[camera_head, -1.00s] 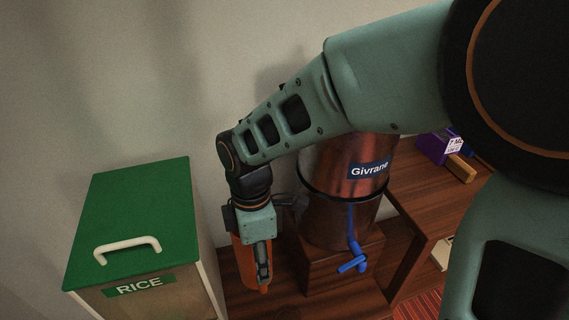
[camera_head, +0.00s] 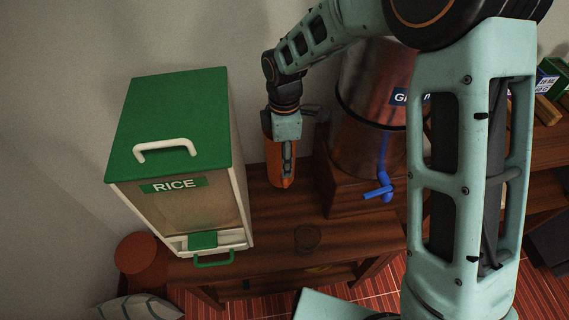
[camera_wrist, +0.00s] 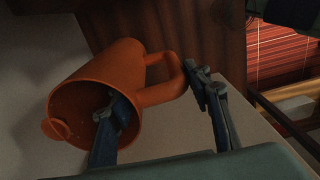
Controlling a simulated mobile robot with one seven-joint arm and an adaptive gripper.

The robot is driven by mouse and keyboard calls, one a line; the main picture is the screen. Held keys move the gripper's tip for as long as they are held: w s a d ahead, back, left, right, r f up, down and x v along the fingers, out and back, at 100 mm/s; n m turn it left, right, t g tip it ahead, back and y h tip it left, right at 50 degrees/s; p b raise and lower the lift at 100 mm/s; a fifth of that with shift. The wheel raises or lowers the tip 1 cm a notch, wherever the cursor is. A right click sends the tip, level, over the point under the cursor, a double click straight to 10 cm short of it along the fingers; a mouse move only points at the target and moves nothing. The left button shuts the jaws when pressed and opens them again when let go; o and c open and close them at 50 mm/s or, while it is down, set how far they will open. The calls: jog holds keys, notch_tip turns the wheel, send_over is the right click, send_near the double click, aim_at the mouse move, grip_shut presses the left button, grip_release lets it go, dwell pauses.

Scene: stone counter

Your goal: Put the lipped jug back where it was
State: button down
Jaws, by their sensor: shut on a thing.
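The orange lipped jug (camera_head: 277,173) is upright between the rice dispenser and the copper urn, near the wall. In the wrist view, the jug (camera_wrist: 120,68) shows its open mouth towards the camera, with the lip at lower left and the handle at right. My gripper (camera_head: 288,158) points down at it from above. In the wrist view, my gripper (camera_wrist: 160,105) has one finger inside the mouth and the other outside by the handle, shut on the jug. The jug's base is close to the wooden counter (camera_head: 265,215); whether it touches is unclear.
The rice dispenser (camera_head: 170,120), with green lid, stands close on the left. The copper urn (camera_head: 365,125) with a blue tap (camera_head: 378,192) stands on a wooden block at right. A dark round mark or disc (camera_head: 307,239) lies in front on otherwise clear wood.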

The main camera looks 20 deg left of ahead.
jog(key=shift+f, duration=1.3)
jog(key=shift+f, duration=0.15)
jog(key=c, duration=1)
grip_release()
jog(key=shift+s+d, duration=0.1)
jog(key=r, duration=0.8)
jog(key=r+p, duration=0.1)
jog(key=r, duration=0.3)
jog(key=shift+w+r, duration=0.15)
jog(key=shift+w, duration=0.1)
